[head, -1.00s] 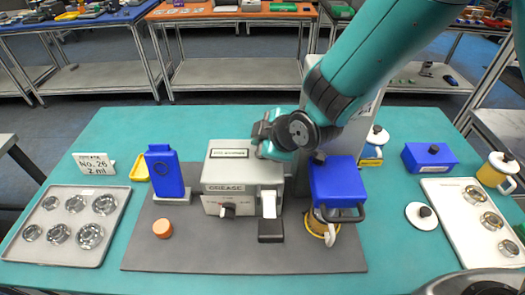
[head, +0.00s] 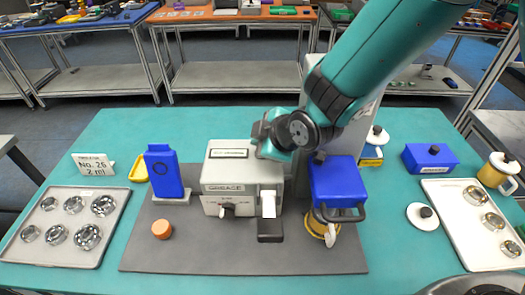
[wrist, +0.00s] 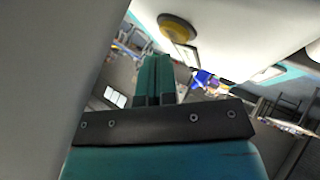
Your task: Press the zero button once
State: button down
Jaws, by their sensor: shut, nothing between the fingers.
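The grey grease machine (head: 229,176) stands on the dark mat, with a small knob (head: 227,209) low on its front and a white strip (head: 268,203) beside it. My gripper (head: 263,130) is at the rear right top edge of this machine, partly hidden by my arm. In the wrist view my gripper's teal fingers (wrist: 155,72) lie together, shut and empty. A round yellow part (wrist: 178,28) sits on a pale surface above and beyond the fingertips, apart from them in the picture. I cannot make out a zero marking on any button.
A tall grey housing (head: 345,135) stands behind my gripper. A blue-topped unit (head: 337,182) is right of the machine, and a blue upright box (head: 163,172) is left. A tray of metal rings (head: 68,262) lies at the left.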

jog(key=shift+s+d+f, duration=0.1)
jog(key=shift+s+f, duration=0.15)
jog(key=shift+f, duration=0.35)
jog(key=shift+s+f, duration=0.25)
jog(key=shift+f, duration=0.3)
jog(key=shift+r, duration=0.15)
jog(key=shift+w+r+g, duration=0.25)
jog(key=shift+r+g, duration=0.05)
jog(key=shift+r, duration=0.15)
jog(key=shift+w+r+p, duration=0.2)
jog(key=shift+r+p, duration=1.4)
jog(key=shift+r, duration=0.55)
